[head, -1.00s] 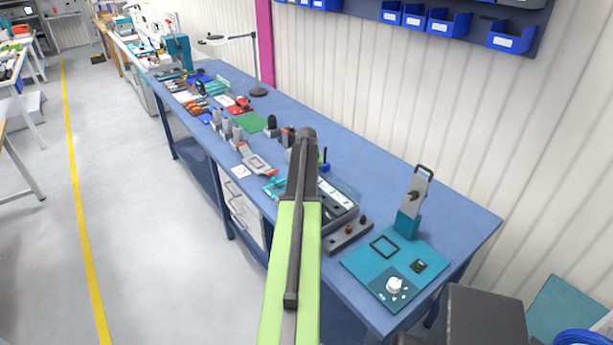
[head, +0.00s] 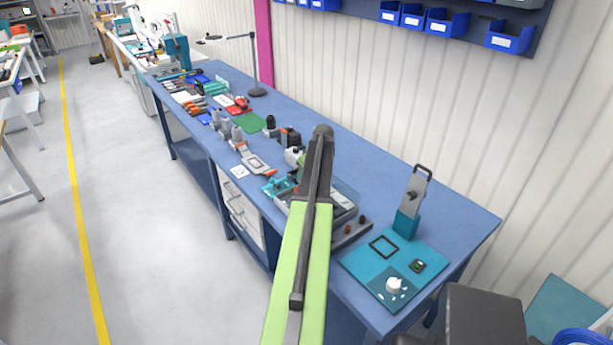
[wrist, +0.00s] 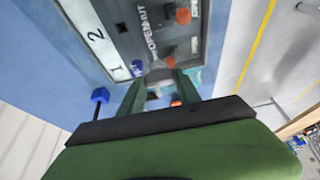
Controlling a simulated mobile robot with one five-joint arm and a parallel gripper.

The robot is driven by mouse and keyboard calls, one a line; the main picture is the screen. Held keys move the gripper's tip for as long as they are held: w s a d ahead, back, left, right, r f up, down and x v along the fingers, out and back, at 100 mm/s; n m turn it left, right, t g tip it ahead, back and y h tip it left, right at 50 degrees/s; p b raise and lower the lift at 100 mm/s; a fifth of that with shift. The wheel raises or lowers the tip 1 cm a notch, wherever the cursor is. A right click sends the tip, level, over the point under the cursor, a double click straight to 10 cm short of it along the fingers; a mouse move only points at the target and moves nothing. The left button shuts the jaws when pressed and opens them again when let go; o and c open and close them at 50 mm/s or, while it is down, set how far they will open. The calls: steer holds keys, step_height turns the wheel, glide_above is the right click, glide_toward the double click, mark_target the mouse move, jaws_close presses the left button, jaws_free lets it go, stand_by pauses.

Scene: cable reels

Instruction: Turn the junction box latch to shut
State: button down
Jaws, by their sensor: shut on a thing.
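The junction box (wrist: 215,40) fills the top of the wrist view, a dark grey panel with "OPEN" and "SHUT" lettering and a white strip (wrist: 92,38) marked 1 and 2. My gripper (wrist: 160,78) has its two green fingers at the panel beside the lettering. It is shut on a small grey piece that looks like the latch (wrist: 160,74), mostly hidden between the fingertips. Its exact angle cannot be told. In the head view the box (head: 345,212) is partly covered by my arm, and the fingertips are hidden.
A blue-topped post (wrist: 100,95) stands at left. A teal board (head: 360,268) with a white dial and an upright handled plate (head: 416,190) are right of the box.

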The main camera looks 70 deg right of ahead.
steer(key=shift+s, duration=0.15)
steer(key=c, duration=0.9)
jaws_free()
steer(key=shift+o, duration=0.2)
steer(key=p+v, duration=1.6)
steer(key=v, duration=0.1)
steer(key=shift+r, duration=0.25)
